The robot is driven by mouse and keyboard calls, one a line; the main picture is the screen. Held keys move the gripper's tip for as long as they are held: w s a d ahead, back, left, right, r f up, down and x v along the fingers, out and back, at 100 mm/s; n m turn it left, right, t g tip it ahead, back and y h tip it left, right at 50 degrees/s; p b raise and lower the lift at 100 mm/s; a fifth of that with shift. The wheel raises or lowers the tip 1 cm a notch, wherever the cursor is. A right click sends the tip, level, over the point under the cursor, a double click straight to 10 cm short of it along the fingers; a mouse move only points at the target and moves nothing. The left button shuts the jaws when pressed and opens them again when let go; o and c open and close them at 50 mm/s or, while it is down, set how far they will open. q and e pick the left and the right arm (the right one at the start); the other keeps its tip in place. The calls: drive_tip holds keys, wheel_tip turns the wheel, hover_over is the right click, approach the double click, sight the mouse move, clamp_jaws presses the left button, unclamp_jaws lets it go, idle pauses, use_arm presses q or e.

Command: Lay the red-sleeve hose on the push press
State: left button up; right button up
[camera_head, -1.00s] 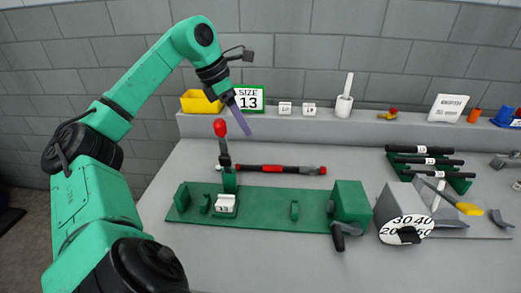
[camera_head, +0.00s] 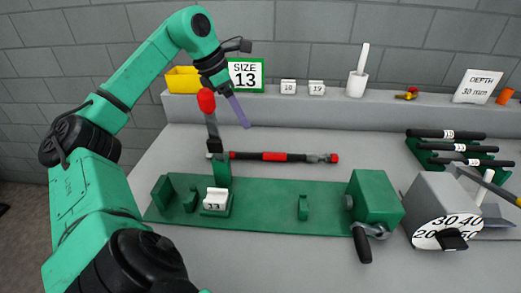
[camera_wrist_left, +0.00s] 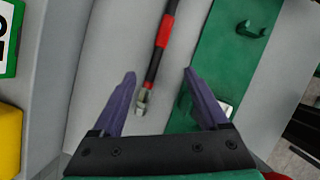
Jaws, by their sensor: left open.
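The red-sleeve hose (camera_head: 275,156) lies flat on the bench just behind the push press (camera_head: 275,190). It is black with a red sleeve in the middle and a fitting at its end. The press has a green base, an upright lever with a red knob (camera_head: 206,100), a white numbered block and a crank block at right. My left gripper (camera_head: 240,112) is open and empty above the bench, behind the lever. In the left wrist view the hose (camera_wrist_left: 166,30) runs between the spread purple fingers, apart from them, with its metal end nearest. My right gripper is not in view.
A raised ledge behind holds a yellow bin (camera_head: 182,79), a SIZE 13 sign (camera_head: 246,74), small white blocks and a white cup (camera_head: 356,84). At right are a rack of black hoses (camera_head: 446,134) and a grey dial block (camera_head: 440,195).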

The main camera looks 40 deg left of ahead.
use_arm(q)
drive_tip(key=f, duration=0.2)
drive_tip(key=b, duration=0.2)
approach(259, 154)
drive_tip(key=shift+d+x, duration=0.15)
drive_tip(key=shift+x, duration=0.45)
drive_tip(key=shift+d+x, duration=0.15)
drive_tip(key=shift+x, duration=0.5)
drive_tip(key=x, duration=0.6)
drive_tip(key=shift+a+f, duration=0.15)
drive_tip(key=shift+a, duration=0.05)
drive_tip(key=shift+w+f, duration=0.15)
drive_tip(key=shift+f, duration=0.1)
drive_tip(key=shift+r, duration=0.1)
clamp_jaws()
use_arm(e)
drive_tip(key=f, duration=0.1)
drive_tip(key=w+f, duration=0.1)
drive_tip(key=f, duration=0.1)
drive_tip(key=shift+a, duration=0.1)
use_arm(q)
drive_tip(key=shift+r, duration=0.1)
